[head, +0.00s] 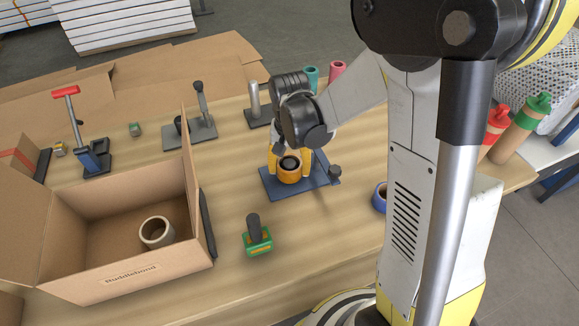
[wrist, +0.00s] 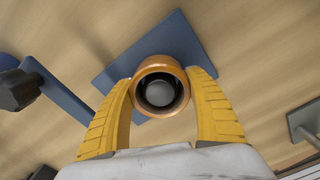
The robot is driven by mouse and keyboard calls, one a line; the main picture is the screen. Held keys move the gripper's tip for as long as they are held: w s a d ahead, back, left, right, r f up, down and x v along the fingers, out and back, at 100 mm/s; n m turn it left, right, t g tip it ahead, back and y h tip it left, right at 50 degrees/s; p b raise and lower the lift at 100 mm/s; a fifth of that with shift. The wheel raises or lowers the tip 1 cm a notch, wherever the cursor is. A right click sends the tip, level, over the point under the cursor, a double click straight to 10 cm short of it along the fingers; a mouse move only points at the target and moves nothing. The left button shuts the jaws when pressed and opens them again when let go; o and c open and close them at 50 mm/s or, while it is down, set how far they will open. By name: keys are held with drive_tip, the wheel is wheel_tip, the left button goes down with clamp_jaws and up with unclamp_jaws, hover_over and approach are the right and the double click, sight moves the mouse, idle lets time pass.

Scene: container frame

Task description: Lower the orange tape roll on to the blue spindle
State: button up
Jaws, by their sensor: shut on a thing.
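My gripper (head: 289,168) has its yellow fingers shut on the orange tape roll (head: 288,175), one on each side. The roll is held hole-up over the blue base plate (head: 270,188) of the spindle stand. In the wrist view the roll (wrist: 142,71) sits between my fingertips (wrist: 161,92), with the blue plate (wrist: 199,38) behind it. A round grey spindle top (wrist: 160,93) shows inside the roll's hole, roughly centred. I cannot tell whether the roll is around the spindle or just above it. The plate hides behind roll and fingers in part.
A blue bar with a dark knob (head: 334,171) stands right beside the roll. A purple-blue roll (head: 379,197) is to the right.

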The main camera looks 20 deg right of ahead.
drive_tip(key=o, duration=1.2)
drive_tip(key=shift+o, duration=0.2)
drive_tip(key=shift+r, duration=0.1)
wheel_tip(320, 180, up, 12)
drive_tip(key=shift+f, duration=0.1)
